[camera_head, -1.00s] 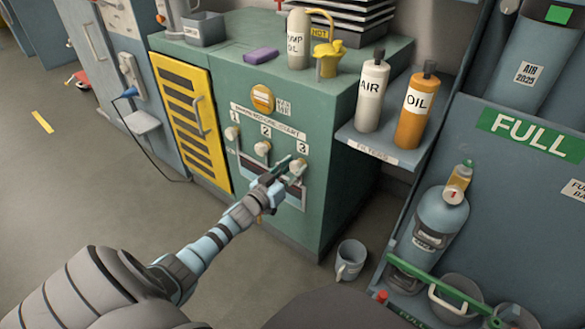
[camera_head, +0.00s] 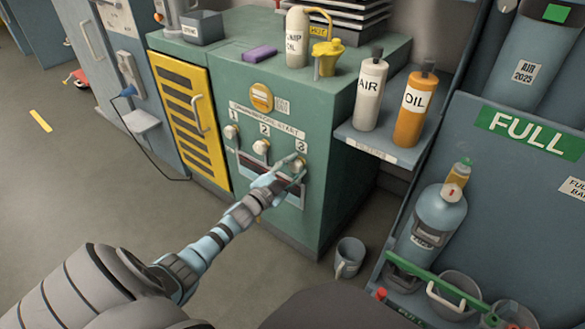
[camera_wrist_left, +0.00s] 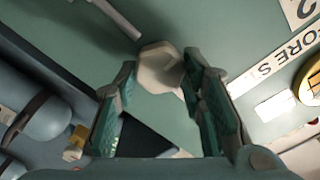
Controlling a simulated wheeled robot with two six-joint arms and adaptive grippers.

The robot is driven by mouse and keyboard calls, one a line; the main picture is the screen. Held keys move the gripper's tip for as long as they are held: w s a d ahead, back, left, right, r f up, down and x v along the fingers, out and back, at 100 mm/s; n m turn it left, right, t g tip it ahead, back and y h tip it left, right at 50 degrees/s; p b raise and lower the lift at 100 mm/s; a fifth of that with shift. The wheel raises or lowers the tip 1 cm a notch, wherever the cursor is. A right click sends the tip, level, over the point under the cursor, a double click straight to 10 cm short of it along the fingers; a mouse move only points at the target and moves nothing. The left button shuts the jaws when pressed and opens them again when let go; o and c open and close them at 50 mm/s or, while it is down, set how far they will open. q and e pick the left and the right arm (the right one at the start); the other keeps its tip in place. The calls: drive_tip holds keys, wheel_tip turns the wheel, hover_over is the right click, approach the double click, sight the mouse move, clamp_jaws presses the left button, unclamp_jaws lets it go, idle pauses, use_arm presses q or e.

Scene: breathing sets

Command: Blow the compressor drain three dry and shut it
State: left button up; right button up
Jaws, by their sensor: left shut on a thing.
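The green compressor cabinet (camera_head: 335,135) has three pale drain knobs in a row, marked 1, 2 and 3. Drain three (camera_head: 299,164) is the rightmost; drain one (camera_head: 232,131) and drain two (camera_head: 261,147) stand free to its left. My left gripper (camera_head: 293,166) is shut on the drain three knob at the cabinet front. In the left wrist view, the pale faceted knob (camera_wrist_left: 160,68) sits between the teal finger pads. A dark slot (camera_head: 270,176) below the knobs is partly hidden by my gripper. My right gripper is out of view.
A shelf (camera_head: 375,148) with AIR (camera_head: 370,95) and OIL (camera_head: 413,105) bottles juts out right of the cabinet. A grey mug (camera_head: 349,258) stands on the floor. A blue cylinder (camera_head: 432,225) stands in the rack at right. The floor at left is mostly clear.

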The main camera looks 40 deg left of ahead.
use_arm(q)
drive_tip(key=m, duration=0.2)
drive_tip(key=shift+f+m, duration=0.15)
drive_tip(key=shift+m, duration=0.25)
drive_tip(key=shift+m+b, duration=0.4)
drive_tip(key=shift+m, duration=0.5)
drive_tip(key=m, duration=0.4)
drive_tip(key=shift+f+m, duration=0.15)
drive_tip(key=shift+m, duration=0.15)
drive_tip(key=m, duration=0.4)
drive_tip(key=shift+f+b, duration=0.1)
drive_tip(key=shift+b, duration=0.2)
drive_tip(key=m, duration=0.5)
drive_tip(key=shift+f, duration=0.1)
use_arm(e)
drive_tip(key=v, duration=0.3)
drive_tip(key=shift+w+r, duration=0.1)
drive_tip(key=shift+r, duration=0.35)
use_arm(q)
drive_tip(key=shift+m, duration=0.3)
drive_tip(key=o, duration=1.1)
drive_tip(key=shift+o, duration=0.2)
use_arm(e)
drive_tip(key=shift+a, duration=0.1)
